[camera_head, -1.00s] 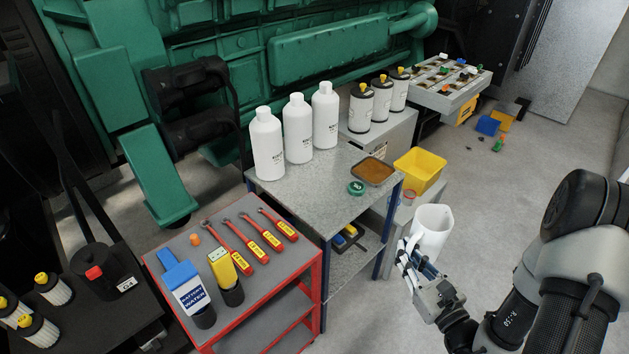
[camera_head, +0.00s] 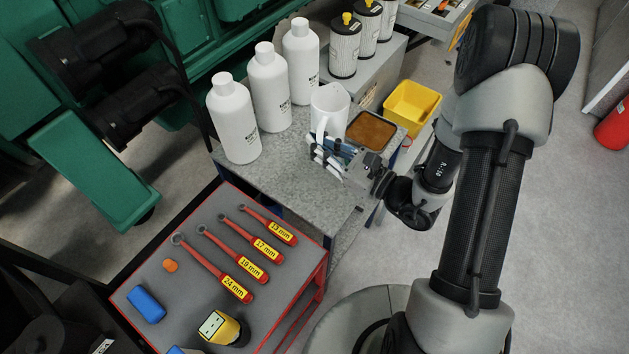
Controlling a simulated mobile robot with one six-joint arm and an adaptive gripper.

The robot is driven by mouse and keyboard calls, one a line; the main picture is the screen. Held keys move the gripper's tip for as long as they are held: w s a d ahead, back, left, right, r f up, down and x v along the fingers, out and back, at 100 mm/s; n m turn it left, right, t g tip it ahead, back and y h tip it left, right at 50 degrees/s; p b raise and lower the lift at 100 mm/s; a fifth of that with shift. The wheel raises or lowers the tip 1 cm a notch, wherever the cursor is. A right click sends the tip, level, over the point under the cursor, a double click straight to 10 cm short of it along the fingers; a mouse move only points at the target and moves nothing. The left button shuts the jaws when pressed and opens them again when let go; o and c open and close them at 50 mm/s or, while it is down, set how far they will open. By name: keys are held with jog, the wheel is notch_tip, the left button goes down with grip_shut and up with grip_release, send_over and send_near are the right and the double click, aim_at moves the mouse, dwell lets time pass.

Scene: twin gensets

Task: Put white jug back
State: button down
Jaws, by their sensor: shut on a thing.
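The white jug (camera_head: 331,103) is upright over the grey metal table (camera_head: 310,193), with its handle toward the front left. It stands between the right-hand white bottle and the tray of brown material. My gripper (camera_head: 325,150) is shut on the white jug at its near side, coming in from the right. The fingers partly hide the jug's lower part, so I cannot tell whether its base touches the tabletop.
Three white bottles (camera_head: 267,88) stand in a row left of the jug. The brown-filled tray (camera_head: 371,130) is close on its right, with a yellow bin (camera_head: 411,106) beyond. Filters (camera_head: 345,47) stand behind. A red cart (camera_head: 213,265) with wrenches is in front. The table's front left is clear.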

jog(key=shift+n+g+y, duration=0.5)
jog(key=shift+n+g, duration=0.1)
jog(key=shift+g, duration=0.1)
jog(key=f+b, duration=0.2)
jog(key=f, duration=0.4)
jog(key=s+a+f+b, duration=0.1)
jog(key=f+b, duration=0.1)
jog(key=f, duration=0.5)
jog(key=a+f+b, duration=0.1)
jog(key=f+b, duration=0.1)
jog(key=f, duration=0.4)
jog(key=shift+s+a+f+b, duration=0.15)
jog(key=shift+a+b, duration=0.05)
jog(key=shift+b, duration=0.15)
jog(key=shift+f, duration=0.25)
jog(key=c, duration=1.6)
grip_release()
jog(key=shift+r, duration=0.1)
jog(key=shift+c, duration=0.2)
jog(key=shift+r, duration=0.1)
